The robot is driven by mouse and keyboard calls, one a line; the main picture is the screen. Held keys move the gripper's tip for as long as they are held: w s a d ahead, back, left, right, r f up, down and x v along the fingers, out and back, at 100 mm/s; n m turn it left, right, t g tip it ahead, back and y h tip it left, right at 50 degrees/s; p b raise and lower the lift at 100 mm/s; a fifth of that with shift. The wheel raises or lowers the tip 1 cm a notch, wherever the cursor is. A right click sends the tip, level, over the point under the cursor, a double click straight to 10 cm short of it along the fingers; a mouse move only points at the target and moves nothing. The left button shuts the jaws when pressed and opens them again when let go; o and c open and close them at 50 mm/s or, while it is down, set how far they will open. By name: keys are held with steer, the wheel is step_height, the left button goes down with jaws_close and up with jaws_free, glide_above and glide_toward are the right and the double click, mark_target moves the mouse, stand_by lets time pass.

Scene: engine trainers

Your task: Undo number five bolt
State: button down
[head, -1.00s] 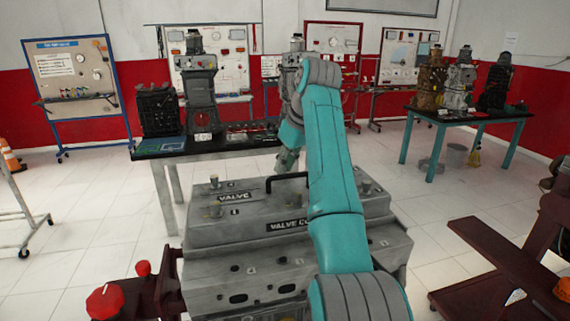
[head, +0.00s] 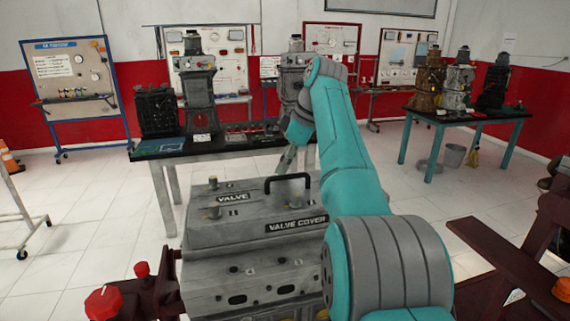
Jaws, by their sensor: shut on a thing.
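The grey valve cover (head: 255,225) sits on the engine trainer in front of me, with a black handle on top. Two bolts stand on its left side, one at the back (head: 213,182) and one at the front (head: 212,211). I cannot make out a number five label. My teal arm hides the cover's right side and any bolts there. My gripper (head: 292,160) is partly visible just behind the handle, at the cover's far edge. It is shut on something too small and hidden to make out. I cannot tell whether it touches the cover.
Behind the trainer stands a black-topped table (head: 165,148) with engine parts. Another table (head: 470,113) with engine models is at the right back. Dark red stand beams (head: 490,250) flank the trainer at the right. A red knob (head: 104,302) sticks up at the left front.

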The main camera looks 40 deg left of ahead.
stand_by(0.3)
steer(key=c, duration=1.1)
jaws_free()
steer(key=shift+o, duration=0.2)
